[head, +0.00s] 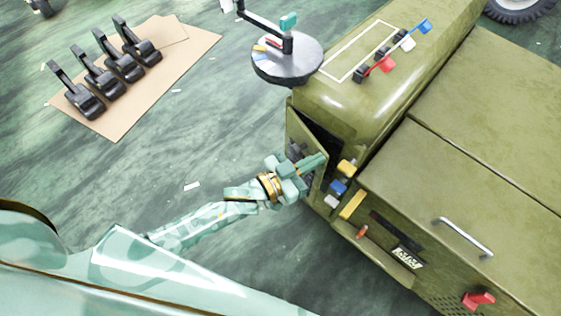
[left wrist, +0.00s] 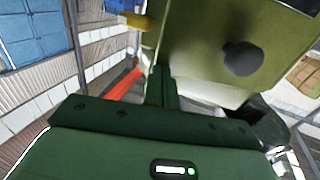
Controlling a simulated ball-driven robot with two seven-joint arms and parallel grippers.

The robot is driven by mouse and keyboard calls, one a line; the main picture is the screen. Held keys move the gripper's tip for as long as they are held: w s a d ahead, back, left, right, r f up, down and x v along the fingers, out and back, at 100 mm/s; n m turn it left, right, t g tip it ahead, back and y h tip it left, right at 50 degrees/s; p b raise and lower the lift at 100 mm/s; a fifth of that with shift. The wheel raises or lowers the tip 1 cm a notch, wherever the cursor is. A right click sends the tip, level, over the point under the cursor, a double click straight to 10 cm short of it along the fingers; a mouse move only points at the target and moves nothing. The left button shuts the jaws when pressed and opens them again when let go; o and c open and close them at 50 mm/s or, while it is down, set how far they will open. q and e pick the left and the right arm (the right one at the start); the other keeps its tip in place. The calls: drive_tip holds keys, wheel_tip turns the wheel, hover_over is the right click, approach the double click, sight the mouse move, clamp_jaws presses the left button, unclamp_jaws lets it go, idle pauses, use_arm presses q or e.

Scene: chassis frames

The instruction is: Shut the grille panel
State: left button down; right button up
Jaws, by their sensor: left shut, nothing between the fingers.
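The grille panel (head: 298,128) is an olive flap on the near end of the olive chassis in the head view. It stands ajar, with a dark gap between it and the body. My left gripper (head: 318,161) is shut and empty, its fingertips overlapping the panel and the gap in the picture. In the left wrist view the shut fingers (left wrist: 160,88) point at an olive surface (left wrist: 205,30) with a round black knob (left wrist: 242,58), probably the panel. I cannot tell whether the fingers touch it. My right gripper is not in view.
Yellow, blue and white blocks (head: 338,187) sit at the chassis corner beside the gripper. A round grey stand (head: 287,62) is behind the panel. A cardboard sheet (head: 190,50) with several black pedals (head: 127,65) lies at the upper left. The floor between is mostly clear.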

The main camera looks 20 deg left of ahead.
use_arm(q)
drive_tip(key=w+d+n+t+y, duration=0.1)
drive_tip(key=w+d+n+y, duration=0.1)
drive_tip(key=y, duration=0.1)
drive_tip(key=shift+w+d+t, duration=0.2)
drive_tip(key=shift+w+t, duration=0.05)
drive_tip(key=shift+t, duration=0.15)
drive_tip(key=shift+x, duration=0.95)
drive_tip(key=shift+d+r, duration=0.15)
drive_tip(key=shift+r, duration=0.1)
